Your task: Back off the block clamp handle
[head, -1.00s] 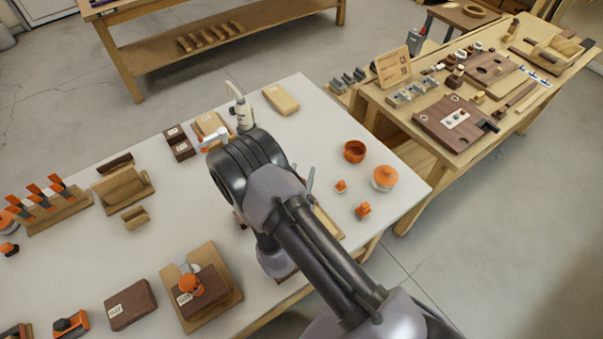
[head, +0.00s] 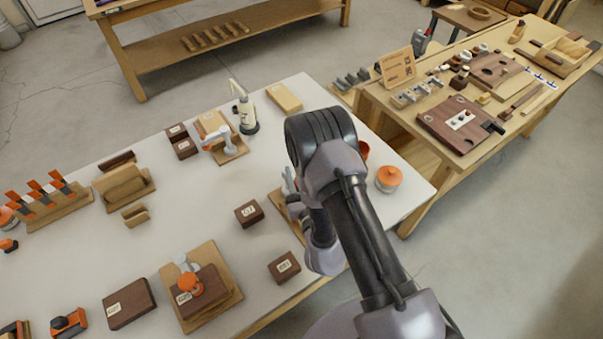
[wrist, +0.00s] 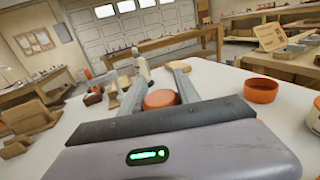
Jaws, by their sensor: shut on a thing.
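My gripper (wrist: 158,82) has its two grey fingers on either side of an orange round knob (wrist: 160,98) in the wrist view, and is shut on it. In the head view my gripper (head: 290,182) shows only in part, left of my dark wrist, over a wooden base board (head: 284,210). The knob is hidden there by my arm. Another clamp with an orange knob (head: 190,283) stands on a wooden board at the front left, over a dark labelled block (head: 211,290). I cannot tell how far the held knob is turned.
Loose dark blocks (head: 249,213) and (head: 284,266) lie near my arm. An orange bowl (wrist: 262,90) is right of my gripper, and an orange-lidded jar (head: 389,178) stands near the right edge.

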